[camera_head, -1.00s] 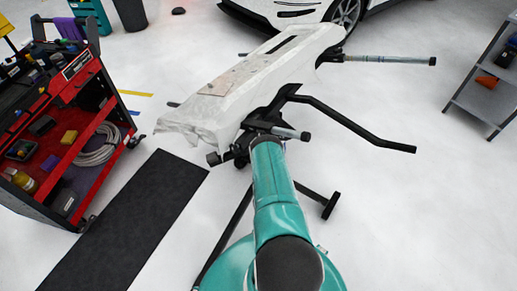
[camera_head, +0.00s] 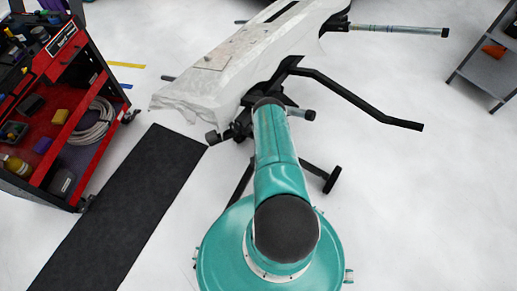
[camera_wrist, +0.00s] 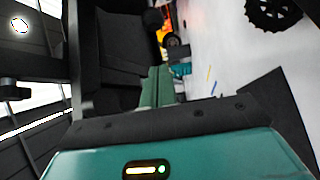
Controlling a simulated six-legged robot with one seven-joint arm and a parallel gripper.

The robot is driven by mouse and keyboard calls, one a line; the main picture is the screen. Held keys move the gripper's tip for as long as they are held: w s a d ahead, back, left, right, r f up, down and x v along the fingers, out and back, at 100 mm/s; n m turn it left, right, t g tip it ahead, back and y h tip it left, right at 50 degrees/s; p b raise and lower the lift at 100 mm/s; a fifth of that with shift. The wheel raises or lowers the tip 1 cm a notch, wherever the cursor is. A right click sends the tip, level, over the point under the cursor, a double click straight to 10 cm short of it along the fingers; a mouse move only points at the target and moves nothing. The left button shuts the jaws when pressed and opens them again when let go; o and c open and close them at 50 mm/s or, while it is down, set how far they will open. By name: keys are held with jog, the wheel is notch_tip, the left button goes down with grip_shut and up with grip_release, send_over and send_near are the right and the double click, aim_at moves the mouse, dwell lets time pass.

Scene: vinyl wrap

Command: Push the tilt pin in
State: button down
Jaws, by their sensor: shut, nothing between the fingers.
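A black tilting stand (camera_head: 262,92) carries a long white bumper panel (camera_head: 220,62) wrapped in film. My teal arm reaches to the stand's near end in the head view and hides part of it; my gripper is hidden there. In the wrist view the two green fingers of my gripper (camera_wrist: 157,78) are together and empty, close to dark frame parts (camera_wrist: 115,45). A black ridged round knob or wheel (camera_wrist: 272,12) is at the upper right of the wrist view. I cannot make out the tilt pin for certain in either view.
A red tool cart (camera_head: 70,110) stands at the left, and a dark mat (camera_head: 125,205) lies on the floor. A black bent bar (camera_head: 355,98) sticks out to the right. A grey shelf (camera_head: 490,60) stands at far right. The floor between is clear.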

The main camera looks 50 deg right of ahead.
jog(key=w+d, duration=0.4)
jog(key=d, duration=0.2)
jog(key=shift+w+d, duration=0.3)
jog(key=shift+d, duration=0.1)
